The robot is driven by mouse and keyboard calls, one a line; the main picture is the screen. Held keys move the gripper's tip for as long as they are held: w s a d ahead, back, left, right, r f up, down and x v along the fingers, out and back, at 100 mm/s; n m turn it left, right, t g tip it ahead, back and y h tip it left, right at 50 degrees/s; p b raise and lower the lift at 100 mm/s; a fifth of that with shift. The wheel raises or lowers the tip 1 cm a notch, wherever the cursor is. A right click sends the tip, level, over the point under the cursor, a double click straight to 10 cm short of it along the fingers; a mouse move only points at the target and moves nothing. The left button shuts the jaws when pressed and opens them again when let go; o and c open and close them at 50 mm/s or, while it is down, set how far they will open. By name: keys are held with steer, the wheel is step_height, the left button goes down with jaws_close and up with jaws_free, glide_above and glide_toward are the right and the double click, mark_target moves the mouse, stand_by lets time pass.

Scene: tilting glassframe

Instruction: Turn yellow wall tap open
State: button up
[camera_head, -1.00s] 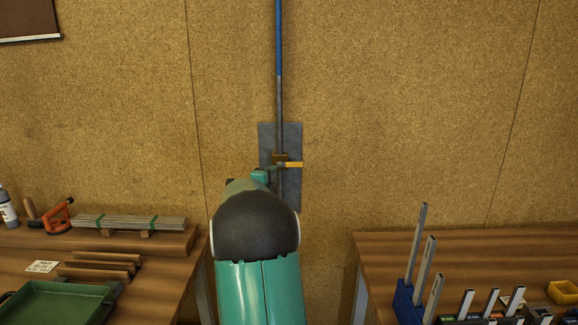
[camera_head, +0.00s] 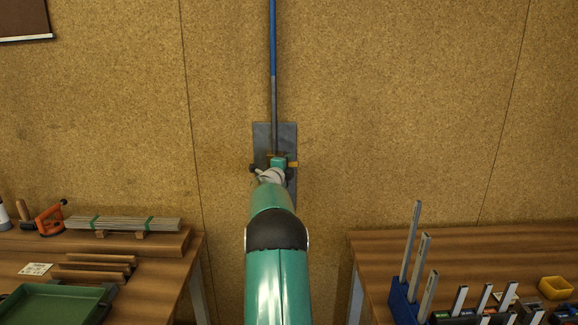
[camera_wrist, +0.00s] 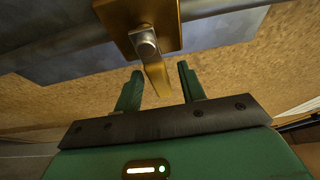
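The yellow tap sits on a grey pipe in front of a grey wall plate (camera_head: 262,138). In the head view, only the tip of its yellow handle (camera_head: 293,164) shows to the right of my gripper (camera_head: 278,163), which hides most of the tap. In the wrist view, the brass tap body (camera_wrist: 120,22) has a silver bolt, and the yellow handle (camera_wrist: 157,78) points toward my gripper (camera_wrist: 159,68). My gripper is open. The end of the handle is between the two green fingers, with a visible gap on each side.
The pipe (camera_head: 274,100) runs up the particleboard wall, blue at the top. A wooden bench (camera_head: 150,275) stands at left with a green tray (camera_head: 55,303) and metal strips. Another bench (camera_head: 450,245) at right holds upright bars. Between the benches is a gap.

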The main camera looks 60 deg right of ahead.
steer(key=shift+d, duration=0.4)
steer(key=shift+c, duration=0.4)
jaws_close()
